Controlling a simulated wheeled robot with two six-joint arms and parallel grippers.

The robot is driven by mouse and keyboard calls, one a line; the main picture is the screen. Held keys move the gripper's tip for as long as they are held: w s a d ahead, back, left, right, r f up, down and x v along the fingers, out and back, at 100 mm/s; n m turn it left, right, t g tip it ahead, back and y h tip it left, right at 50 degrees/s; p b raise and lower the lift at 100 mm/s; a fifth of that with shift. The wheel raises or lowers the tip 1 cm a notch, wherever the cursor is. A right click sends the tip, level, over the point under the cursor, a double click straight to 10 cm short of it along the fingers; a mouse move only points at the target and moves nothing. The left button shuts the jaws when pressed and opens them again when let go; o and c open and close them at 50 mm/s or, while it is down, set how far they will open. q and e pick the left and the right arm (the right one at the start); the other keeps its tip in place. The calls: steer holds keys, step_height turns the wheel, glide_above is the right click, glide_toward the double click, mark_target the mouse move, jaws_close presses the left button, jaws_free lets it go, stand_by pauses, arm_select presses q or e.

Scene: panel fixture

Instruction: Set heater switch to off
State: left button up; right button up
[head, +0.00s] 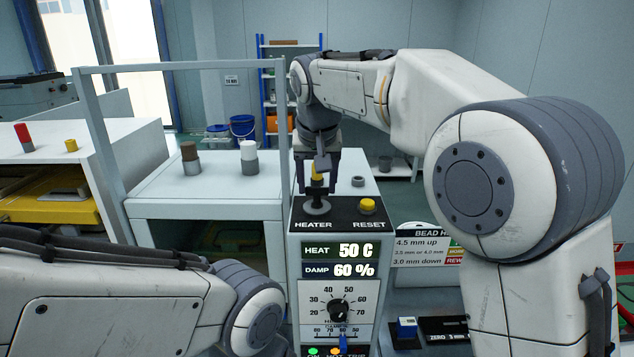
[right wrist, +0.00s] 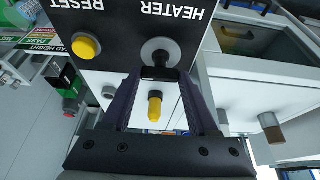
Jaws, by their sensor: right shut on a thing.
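The fingers partly hide the lever. My left arm crosses the lower left of the head view; its gripper is out of view.
A yellow RESET button (head: 367,205) sits right of the switch. Below, a display (head: 340,260) reads HEAT 50 C and DAMP 60%, above a black dial (head: 338,310). A white-topped cabinet (head: 215,185) with brown-capped and white-capped posts stands left, with a grey frame rail.

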steer(key=shift+r+n, duration=0.1)
steer(key=shift+n, duration=0.3)
steer(key=n, duration=0.1)
steer(key=n+y+p, duration=0.1)
steer(key=n, duration=0.1)
steer(key=shift+d+r+n+y+p, duration=0.1)
steer(key=shift+d+n+y+p, duration=0.15)
steer(key=shift+n+y+p, duration=0.15)
steer(key=n, duration=0.1)
steer(key=n+g+y+p, duration=0.1)
steer(key=n, duration=0.1)
steer(key=n+p, duration=0.1)
steer(key=n, duration=0.1)
steer(key=shift+w+d+y, duration=0.15)
steer(key=shift+w+y, duration=0.1)
steer(key=shift+y, duration=0.15)
steer(key=n+g+p, duration=0.1)
steer(key=n, duration=0.1)
steer(key=n+g+p, duration=0.1)
steer(key=n, duration=0.1)
steer(key=shift+w+n+y, duration=0.15)
steer(key=shift+n+y, duration=0.25)
steer(key=shift+w+d+n+g+p, duration=0.15)
steer(key=shift+n+g+p, duration=0.45)
steer(key=shift+n+p, duration=0.8)
steer(key=shift+n, duration=0.5)
steer(key=o, duration=1.4)
